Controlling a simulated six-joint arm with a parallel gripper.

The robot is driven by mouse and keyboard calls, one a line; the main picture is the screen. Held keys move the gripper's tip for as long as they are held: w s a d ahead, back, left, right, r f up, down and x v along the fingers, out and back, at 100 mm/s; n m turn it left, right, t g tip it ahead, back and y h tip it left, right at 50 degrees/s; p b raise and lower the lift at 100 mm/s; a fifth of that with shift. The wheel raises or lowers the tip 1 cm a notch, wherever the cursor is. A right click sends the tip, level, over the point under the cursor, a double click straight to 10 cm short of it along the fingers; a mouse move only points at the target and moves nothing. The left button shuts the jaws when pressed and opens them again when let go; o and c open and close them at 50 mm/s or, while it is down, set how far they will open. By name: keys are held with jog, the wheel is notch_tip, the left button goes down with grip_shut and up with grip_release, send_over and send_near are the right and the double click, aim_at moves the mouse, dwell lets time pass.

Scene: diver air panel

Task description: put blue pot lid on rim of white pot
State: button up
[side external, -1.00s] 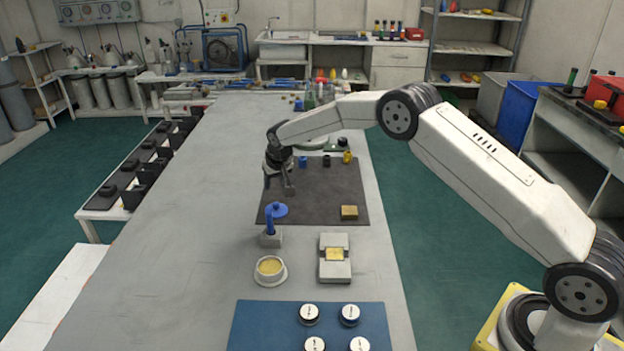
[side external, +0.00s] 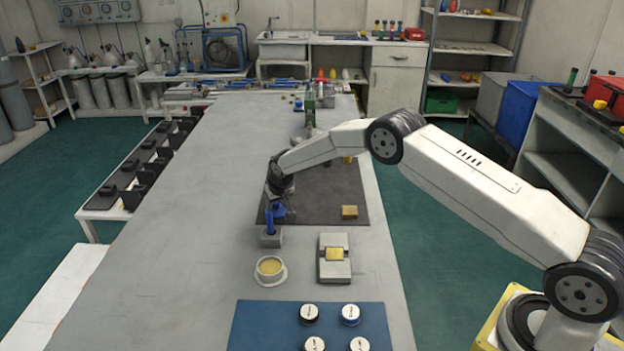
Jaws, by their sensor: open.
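The white pot (side external: 270,271) stands on the grey bench, open at the top, with yellowish contents inside its rim. The blue pot lid (side external: 280,211) is by the front left of the dark mat, just behind an upright blue piece (side external: 270,223) set in a small grey block (side external: 271,240). My gripper (side external: 274,208) is open and lowered at the lid, partly hiding it. The view is too small to tell whether the fingers touch the lid.
A grey block fixture with a yellow pad (side external: 335,255) stands right of the pot. A tan block (side external: 349,212) lies on the dark mat (side external: 325,190). A blue mat (side external: 265,325) with several round white-topped pieces is in front. The bench left of the pot is clear.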

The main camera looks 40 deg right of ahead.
grip_shut()
jog(key=shift+r, duration=0.3)
jog(key=shift+r, duration=0.7)
jog(key=shift+r, duration=0.4)
